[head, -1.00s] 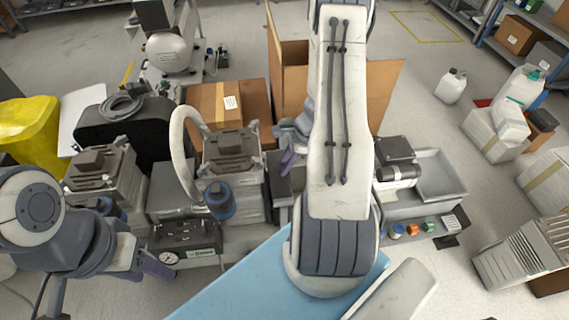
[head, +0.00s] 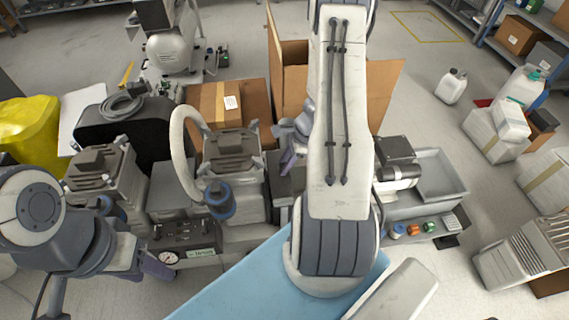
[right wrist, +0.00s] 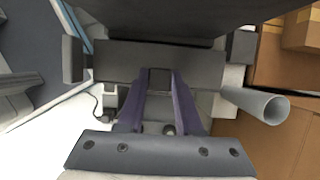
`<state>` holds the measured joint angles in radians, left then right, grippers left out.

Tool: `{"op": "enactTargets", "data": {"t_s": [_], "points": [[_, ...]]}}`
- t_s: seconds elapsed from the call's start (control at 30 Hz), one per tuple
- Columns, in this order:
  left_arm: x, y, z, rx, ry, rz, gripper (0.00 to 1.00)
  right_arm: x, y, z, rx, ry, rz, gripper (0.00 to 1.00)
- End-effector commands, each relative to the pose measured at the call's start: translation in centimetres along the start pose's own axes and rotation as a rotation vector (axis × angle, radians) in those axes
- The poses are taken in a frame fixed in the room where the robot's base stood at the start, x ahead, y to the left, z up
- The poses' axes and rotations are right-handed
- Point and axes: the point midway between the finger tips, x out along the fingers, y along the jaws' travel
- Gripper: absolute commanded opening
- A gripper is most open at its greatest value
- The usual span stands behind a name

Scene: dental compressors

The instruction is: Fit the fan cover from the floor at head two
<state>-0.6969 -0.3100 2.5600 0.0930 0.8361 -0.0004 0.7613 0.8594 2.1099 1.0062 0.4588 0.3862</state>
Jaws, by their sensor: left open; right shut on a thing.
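My right gripper (right wrist: 159,88) is shut on a dark grey part (right wrist: 115,60), probably the fan cover. Its purple fingers close on a small block at the part's middle. In the head view my right gripper (head: 290,155) is mostly behind my right arm, and I cannot make out the held part there. A compressor head (head: 232,143) with a finned grey top stands left of that gripper. Another similar head (head: 98,160) stands further left. I cannot tell which is head two. My left gripper (head: 157,266) is open and empty in front of the gauge panel (head: 187,240).
A white looped hose (head: 179,150) arches beside the nearer head. Cardboard boxes (head: 213,103) stand behind. A grey tray (head: 436,172) lies right of my right arm. A finned grey unit (head: 520,255) stands at the right. Open floor (head: 440,120) lies at the back right.

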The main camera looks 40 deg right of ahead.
Motion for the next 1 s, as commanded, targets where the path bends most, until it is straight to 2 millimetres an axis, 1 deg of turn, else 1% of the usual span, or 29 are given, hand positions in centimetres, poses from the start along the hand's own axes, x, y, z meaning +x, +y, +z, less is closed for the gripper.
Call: {"op": "enactTargets", "data": {"t_s": [0.97,1.0], "points": [[0.37,-0.03,0.02,0.0,0.0,0.0,0.5,0.26,-0.02,-0.16,0.0,0.0,-0.001,0.0],[0.37,-0.03,0.02,0.0,0.0,0.0,0.5,0.26,-0.02,-0.15,0.0,0.0,-0.001,0.46]]}}
